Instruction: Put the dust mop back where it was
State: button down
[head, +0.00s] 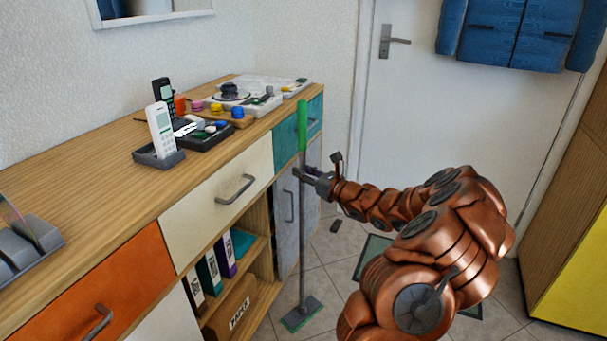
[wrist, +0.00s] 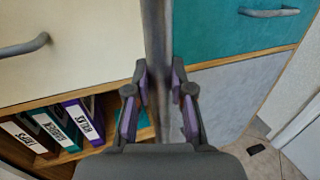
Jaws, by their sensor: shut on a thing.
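The dust mop has a green grip (head: 302,125), a thin grey pole and a flat grey-green head (head: 302,313). It stands nearly upright in front of the cabinet (head: 165,212), with its head at floor level; whether the head touches the floor is hard to tell. My gripper (head: 304,176) is shut on the pole just below the green grip. In the wrist view, the pole (wrist: 157,40) runs vertically between the two fingers of my gripper (wrist: 160,88). The lower pole and head are hidden there by my gripper.
Binders (head: 209,272) fill an open shelf. A dark mat (head: 372,258) and a small dark object (head: 334,226) lie on the tiles. A door (head: 400,110) stands behind.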

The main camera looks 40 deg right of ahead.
jog(key=c, duration=1)
grip_release()
jog(key=shift+r, duration=0.1)
jog(key=shift+s+d, duration=0.15)
jog(key=shift+s, duration=0.15)
jog(key=p+v, duration=0.1)
jog(key=v, duration=1)
jog(key=shift+s+p, duration=0.2)
jog(key=shift+p, duration=0.2)
